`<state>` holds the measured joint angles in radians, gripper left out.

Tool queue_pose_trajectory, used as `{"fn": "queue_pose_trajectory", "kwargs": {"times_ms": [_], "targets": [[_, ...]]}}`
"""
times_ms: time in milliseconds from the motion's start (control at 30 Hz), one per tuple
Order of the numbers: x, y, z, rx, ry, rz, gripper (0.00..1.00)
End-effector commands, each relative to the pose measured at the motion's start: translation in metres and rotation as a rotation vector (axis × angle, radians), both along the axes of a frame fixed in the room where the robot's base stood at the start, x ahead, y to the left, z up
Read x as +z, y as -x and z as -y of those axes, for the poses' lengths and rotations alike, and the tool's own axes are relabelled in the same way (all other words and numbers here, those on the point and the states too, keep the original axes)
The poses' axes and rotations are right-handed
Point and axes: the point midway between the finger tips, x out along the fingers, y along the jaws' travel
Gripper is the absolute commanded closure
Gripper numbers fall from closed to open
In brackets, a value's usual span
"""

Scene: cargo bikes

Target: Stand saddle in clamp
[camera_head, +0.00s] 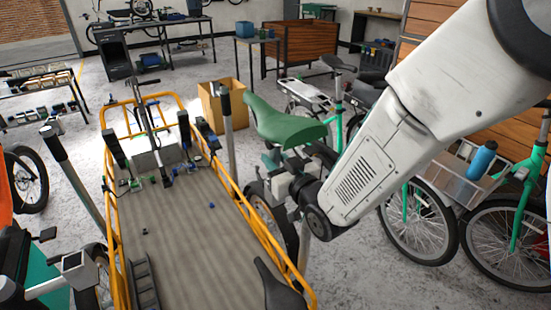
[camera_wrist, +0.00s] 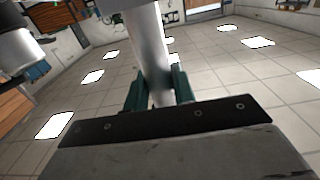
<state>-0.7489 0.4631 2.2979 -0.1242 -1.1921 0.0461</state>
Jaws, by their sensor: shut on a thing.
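A green saddle (camera_head: 285,124) is held up in the air at the right side of the yellow-framed cargo bike, its wide end to the right. My gripper (camera_head: 278,162) is just beneath it. In the wrist view, the green fingers (camera_wrist: 158,92) are shut around the saddle's silver post (camera_wrist: 148,45). A silver post end (camera_head: 304,245) shows below my gripper in the head view, beside the cargo bed's right rail. I cannot make out the clamp for certain; my arm hides part of that area.
The cargo bed (camera_head: 190,235) has a yellow rail and small blue and black parts. Upright posts with black tops, one at the right rail (camera_head: 226,110), stand beside it. A black saddle (camera_head: 279,291) is at the near edge. A cardboard box (camera_head: 212,108) and parked bikes (camera_head: 420,225) stand beyond.

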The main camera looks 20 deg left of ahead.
Motion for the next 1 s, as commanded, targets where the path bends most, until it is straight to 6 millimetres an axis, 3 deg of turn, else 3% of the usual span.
{"fn": "queue_pose_trajectory", "kwargs": {"times_ms": [67,100,200,567,1000], "targets": [[0.001,0.0,0.0,0.0,-0.002,0.002,1.0],[0.001,0.0,0.0,0.0,-0.002,0.002,0.72],[0.001,0.0,0.0,0.0,-0.002,0.001,0.49],[0.0,0.005,0.006,0.0,0.002,-0.001,0.49],[0.0,0.047,0.055,-0.001,0.0,0.0,0.49]]}}
